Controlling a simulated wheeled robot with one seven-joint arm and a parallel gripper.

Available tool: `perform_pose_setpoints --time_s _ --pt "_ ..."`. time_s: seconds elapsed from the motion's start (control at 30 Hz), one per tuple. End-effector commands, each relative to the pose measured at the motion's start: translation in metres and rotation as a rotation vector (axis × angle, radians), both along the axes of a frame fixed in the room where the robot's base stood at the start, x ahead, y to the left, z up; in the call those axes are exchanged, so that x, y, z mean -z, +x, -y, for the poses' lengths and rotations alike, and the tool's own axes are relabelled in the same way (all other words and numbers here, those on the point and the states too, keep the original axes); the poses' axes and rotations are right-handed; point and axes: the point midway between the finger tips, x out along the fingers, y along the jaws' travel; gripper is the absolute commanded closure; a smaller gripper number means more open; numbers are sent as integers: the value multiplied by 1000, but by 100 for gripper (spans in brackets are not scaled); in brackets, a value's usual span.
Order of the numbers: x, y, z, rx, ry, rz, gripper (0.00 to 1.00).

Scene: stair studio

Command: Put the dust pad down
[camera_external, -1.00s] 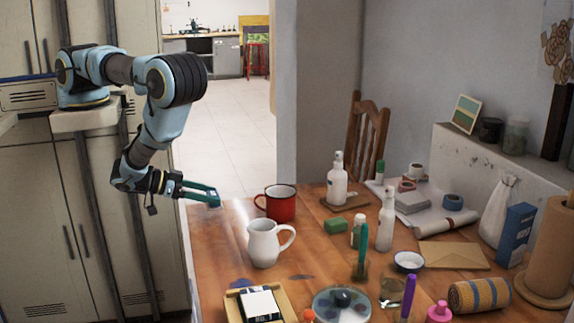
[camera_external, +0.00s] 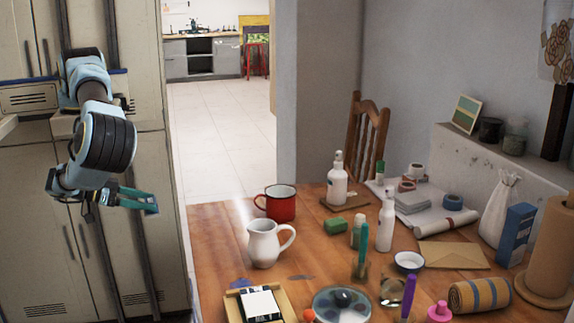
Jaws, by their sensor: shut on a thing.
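My gripper (camera_external: 142,201) is at the left, in front of the pale lockers and left of the wooden table (camera_external: 215,240), apart from it. Its teal fingers point right. It is shut on the dust pad (camera_external: 152,209), a small blue-green thing at the fingertips. The pad is mostly hidden by the fingers, and its shape is hard to make out. It is held in the air, touching no surface that I can see.
A red mug (camera_external: 280,204) and a white jug (camera_external: 264,245) stand near the table's left edge. Bare wood shows at the left corner. Lockers (camera_external: 50,215) stand close behind my arm.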

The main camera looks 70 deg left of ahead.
Motion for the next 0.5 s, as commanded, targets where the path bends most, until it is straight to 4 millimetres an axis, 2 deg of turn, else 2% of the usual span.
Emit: perform_pose_setpoints --time_s 0.17,0.3,0.4,0.5 --pt "0 7 -51 -118 6 4 81" --pt "5 23 -91 -224 4 6 81" --pt "11 42 -106 -257 1 6 81" --pt "16 64 -111 -255 0 5 81"
